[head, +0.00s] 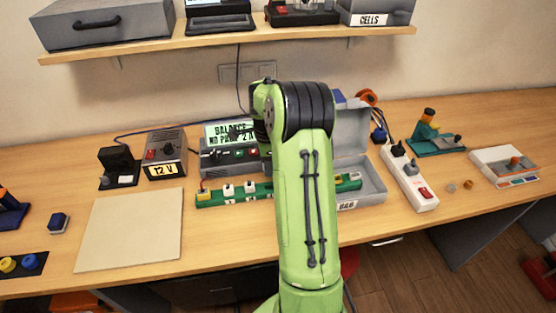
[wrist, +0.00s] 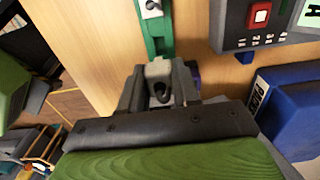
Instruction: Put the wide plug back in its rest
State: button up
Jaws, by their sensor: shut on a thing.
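My gripper (wrist: 158,88) shows in the wrist view, with its two dark fingers shut on a grey piece (wrist: 158,70) that has a dark loop or opening. It looks like the wide plug, but most of it is hidden between the fingers. The green rail (wrist: 155,35) runs up from just beyond the fingertips, with a white plug seated farther along. I cannot tell whether the held piece touches the rail. In the head view the green rail (head: 239,198) carries a yellow plug (head: 203,194) and white plugs; my arm hides its middle and my gripper.
The charger with a lit display (head: 230,133) stands behind the rail. An open grey case (head: 366,185) is right of my arm, and a white power strip (head: 410,180) lies farther right. A bare beige mat (head: 130,230) lies left. A shelf (head: 230,42) hangs above.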

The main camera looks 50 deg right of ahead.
jog(key=shift+s+d, duration=0.2)
jog(key=shift+d, duration=0.05)
jog(key=shift+w+a+f+b, duration=0.1)
jog(key=shift+a+f+b, duration=0.05)
jog(key=shift+f+b, duration=0.2)
notch_tip(320, 180, down, 5)
jog(key=b, duration=0.3)
jog(key=shift+b, duration=0.4)
jog(key=shift+f+b, duration=0.8)
jog(key=shift+f, duration=0.35)
dwell(0.6)
jog(key=o, duration=1.1)
jog(key=shift+r, duration=0.1)
notch_tip(320, 180, up, 16)
jog(key=p, duration=0.3)
